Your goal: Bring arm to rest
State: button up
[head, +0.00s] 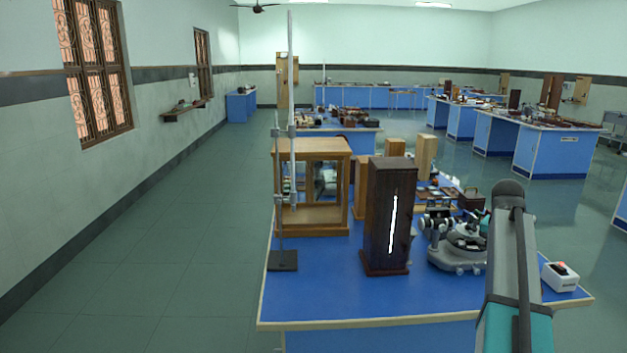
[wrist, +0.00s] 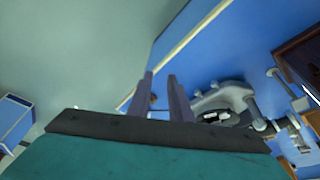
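My arm (head: 513,262) rises at the right of the head view, in front of the near bench's right side. Its upper end is a dark rounded joint. My gripper is not visible in the head view. In the wrist view my gripper (wrist: 161,78) shows two grey fingers standing apart with a gap between them. It is open, and I see nothing held. Past the fingers are the blue bench top (wrist: 215,55) and a grey spectrometer (wrist: 222,100) to their right. I cannot tell how far the fingers are from the bench.
The near bench (head: 320,285) carries a dark wooden lamp box (head: 388,215) with a lit slit, a wooden glass case (head: 312,150), a retort stand (head: 283,261), and a white box (head: 560,277). The spectrometer (head: 455,243) stands close left of my arm. The floor at left is clear.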

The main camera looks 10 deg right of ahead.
jog(key=s+a+f+n+g+y, duration=0.1)
jog(key=s+a+f+n, duration=0.1)
jog(key=a+f, duration=0.9)
jog(key=s+a+f+n+g+y, duration=0.15)
jog(key=a+f, duration=0.45)
jog(key=f, duration=0.8)
jog(key=s+a+f+n, duration=0.3)
jog(key=a+f, duration=0.6)
jog(key=f, duration=0.4)
jog(key=s+a+f+n+g, duration=0.1)
jog(key=s+a+f+n, duration=0.1)
jog(key=s+a+f, duration=0.4)
jog(key=s+a+f+n+g, duration=0.2)
jog(key=s+a+f, duration=0.4)
jog(key=s, duration=0.7)
jog(key=s+a+f+n+g+y, duration=0.1)
jog(key=s+a+f+n, duration=0.1)
jog(key=s+a+f, duration=0.5)
jog(key=s, duration=0.3)
jog(key=shift+s+f, duration=0.2)
jog(key=shift+f, duration=0.05)
jog(key=shift+a, duration=0.1)
jog(key=shift+a, duration=0.1)
